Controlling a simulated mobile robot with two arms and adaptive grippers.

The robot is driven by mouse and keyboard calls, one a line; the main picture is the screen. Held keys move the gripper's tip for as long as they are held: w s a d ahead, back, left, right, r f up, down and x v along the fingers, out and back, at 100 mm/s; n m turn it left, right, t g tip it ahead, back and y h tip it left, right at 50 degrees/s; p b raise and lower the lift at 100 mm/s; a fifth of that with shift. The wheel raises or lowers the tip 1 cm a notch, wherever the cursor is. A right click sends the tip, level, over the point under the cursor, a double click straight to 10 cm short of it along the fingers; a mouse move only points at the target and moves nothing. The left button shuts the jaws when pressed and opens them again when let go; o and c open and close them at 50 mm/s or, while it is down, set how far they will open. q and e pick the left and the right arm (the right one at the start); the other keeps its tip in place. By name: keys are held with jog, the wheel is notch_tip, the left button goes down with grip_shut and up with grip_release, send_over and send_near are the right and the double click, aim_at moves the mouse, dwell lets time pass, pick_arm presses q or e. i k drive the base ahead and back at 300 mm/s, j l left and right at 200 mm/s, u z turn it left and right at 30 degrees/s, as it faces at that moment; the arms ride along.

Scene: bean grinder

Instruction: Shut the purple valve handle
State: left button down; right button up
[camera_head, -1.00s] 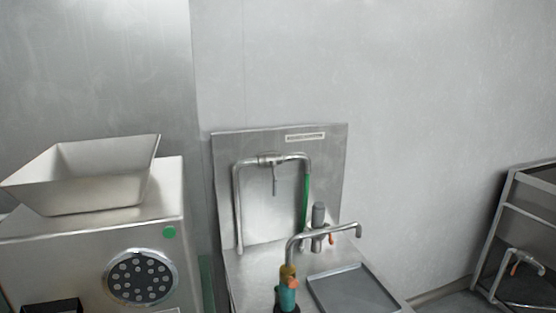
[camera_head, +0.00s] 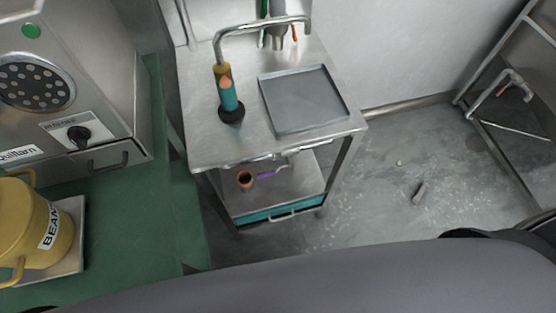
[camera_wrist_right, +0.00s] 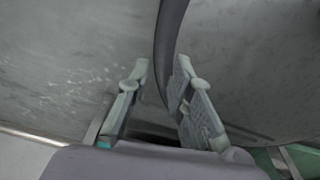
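The purple valve handle (camera_head: 267,174) is small in the head view. It lies on the lower shelf of the steel stand (camera_head: 215,150), under the worktop, beside a dark round pipe end with an orange-brown inside (camera_head: 245,180). A short metal pipe end shows just to its right. My right gripper (camera_wrist_right: 163,75) shows only in the right wrist view. My left gripper is in neither current view.
A yellow bean container (camera_head: 28,225) stands on the green table (camera_head: 135,225) at left. A metal rack (camera_head: 510,75) is at right. Floor right of the stand is mostly clear.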

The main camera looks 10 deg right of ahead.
aim_at(264, 175)
jog(key=l+u, duration=0.15)
jog(key=l, duration=0.25)
jog(key=k+j+z, duration=0.15)
jog(key=j+z, duration=0.15)
jog(key=k+j+z, duration=0.3)
jog(key=j, duration=0.15)
jog(key=j+z, duration=0.25)
jog(key=j, duration=0.2)
jog(key=k+j+z, duration=0.1)
jog(key=j+z, duration=0.15)
jog(key=j, duration=0.2)
